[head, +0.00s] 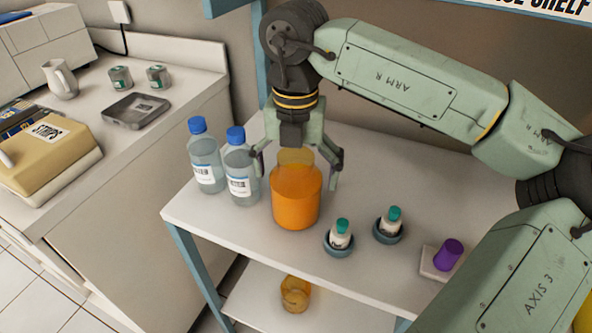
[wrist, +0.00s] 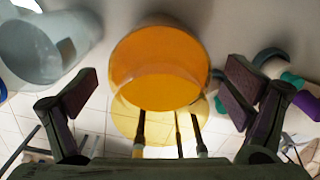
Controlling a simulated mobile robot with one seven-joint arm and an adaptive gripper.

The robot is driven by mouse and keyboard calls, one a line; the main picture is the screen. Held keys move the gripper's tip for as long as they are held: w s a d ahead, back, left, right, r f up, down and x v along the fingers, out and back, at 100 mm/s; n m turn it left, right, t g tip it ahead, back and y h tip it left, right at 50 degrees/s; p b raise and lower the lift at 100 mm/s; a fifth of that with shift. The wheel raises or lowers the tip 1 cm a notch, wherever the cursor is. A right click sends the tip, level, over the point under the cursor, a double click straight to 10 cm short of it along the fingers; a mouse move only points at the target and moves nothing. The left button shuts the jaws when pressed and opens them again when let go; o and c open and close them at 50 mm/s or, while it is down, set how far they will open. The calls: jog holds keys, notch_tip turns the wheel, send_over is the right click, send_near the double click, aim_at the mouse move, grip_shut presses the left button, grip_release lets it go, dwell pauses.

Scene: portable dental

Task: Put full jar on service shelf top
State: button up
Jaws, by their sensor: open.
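The full jar (head: 297,198), filled orange with a paler yellow neck, stands upright on the white top board (head: 345,262) of a blue-framed shelf unit. My gripper (head: 296,178) is open and comes down over the jar from above, with one finger on each side of it. In the wrist view, the jar (wrist: 160,62) is between my open fingers (wrist: 160,88), with visible gaps on both sides. The jar's neck is partly hidden by the gripper in the head view.
Two blue-capped bottles (head: 207,162) (head: 241,172) stand close left of the jar. Two teal-capped vials (head: 341,234) (head: 390,222) and a purple-capped item (head: 448,254) are to the right. A second amber jar (head: 295,294) sits on the lower board. A partly cut-off sign (head: 530,5) reads "SHELF".

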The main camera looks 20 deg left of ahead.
notch_tip(320, 180, up, 12)
jog(key=shift+r, duration=0.2)
dwell(0.4)
